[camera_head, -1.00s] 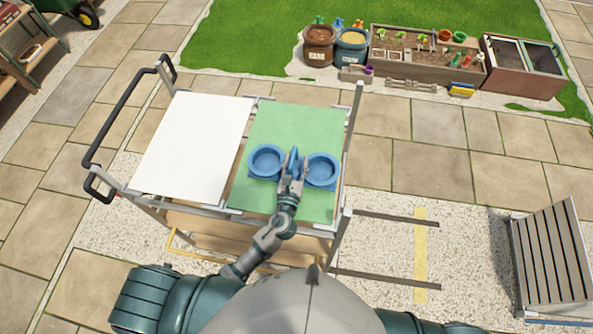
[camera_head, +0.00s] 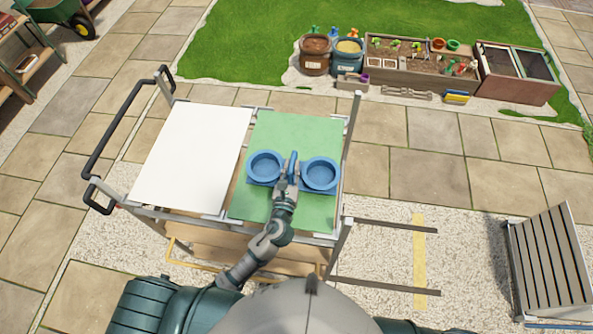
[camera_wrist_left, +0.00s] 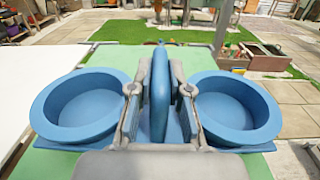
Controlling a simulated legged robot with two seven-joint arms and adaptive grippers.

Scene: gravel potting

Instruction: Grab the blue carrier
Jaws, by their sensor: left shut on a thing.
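The blue carrier (camera_head: 320,174) has two round, empty cups side by side and an upright handle between them. It stands on the green mat (camera_head: 290,128) on the right part of the cart top. My left gripper (camera_head: 290,170) is at its middle, shut on the handle. In the left wrist view the two fingers (camera_wrist_left: 160,95) press on either side of the blue handle (camera_wrist_left: 160,85), with a cup of the carrier (camera_wrist_left: 238,105) on each side. I cannot tell whether the carrier's base touches the mat. My right gripper is not in view.
A white panel (camera_head: 190,155) covers the left part of the cart top. The cart has a black push handle (camera_head: 120,125) and upright corner posts. Sacks (camera_head: 315,55) and a planter box (camera_head: 420,65) stand beyond on the ground. A slatted bench (camera_head: 556,265) is at the right.

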